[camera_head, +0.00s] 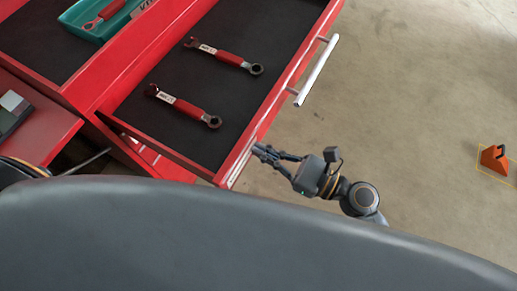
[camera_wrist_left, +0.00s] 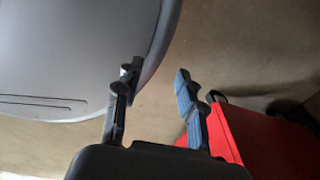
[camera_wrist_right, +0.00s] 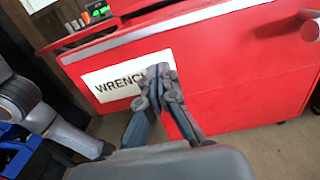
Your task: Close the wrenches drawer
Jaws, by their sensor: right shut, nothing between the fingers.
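The wrenches drawer (camera_head: 262,118) is a red drawer with a dark liner, pulled out of the red cart. Two red-handled wrenches lie in it, one farther back (camera_head: 225,57) and one nearer (camera_head: 185,105). Its silver bar handle (camera_head: 317,70) is on the front face. In the right wrist view a white label (camera_wrist_right: 108,82) reads "WRENCH", partly hidden by my fingers. My right gripper (camera_head: 258,150) is shut and empty, its fingertips at the drawer front near its near corner; I cannot tell whether they touch. My left gripper (camera_wrist_left: 157,75) is open and empty beside a red surface (camera_wrist_left: 225,135).
A teal tray (camera_head: 92,22) with a red tool sits on the cart's dark top. A dark device (camera_head: 12,113) lies on a red surface at the left. An orange wedge (camera_head: 494,158) stands on the floor at the right. The floor before the drawer is clear.

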